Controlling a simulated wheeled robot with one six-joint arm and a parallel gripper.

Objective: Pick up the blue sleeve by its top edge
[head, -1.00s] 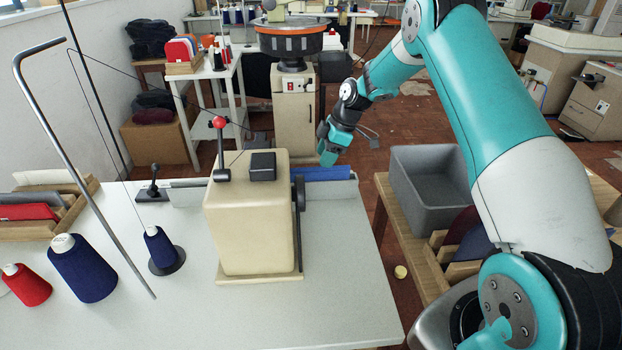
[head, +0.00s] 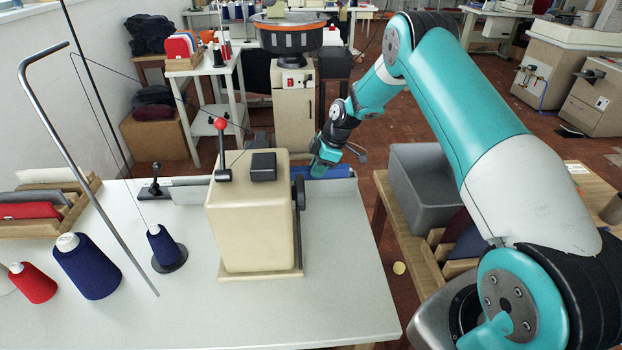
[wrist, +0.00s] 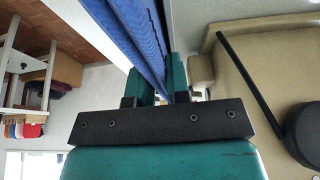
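The blue sleeve (head: 335,171) hangs in a strip behind the cream machine, at the far edge of the white table. In the wrist view the sleeve (wrist: 135,35) runs as a long ribbed blue band between my fingers. My gripper (head: 318,170) is at the left part of the sleeve's visible top edge, pointing down. In the wrist view my gripper (wrist: 163,85) has its two teal fingers apart, one on each side of the sleeve. The fingertips are partly hidden, and I cannot see them pressing on the cloth.
The cream machine (head: 252,225) with its red-knobbed lever stands close to the left of my gripper. A grey bin (head: 425,185) sits on the wooden bench at right. Thread cones (head: 88,268) and a bent metal rod (head: 85,170) occupy the left table. The table's front right is clear.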

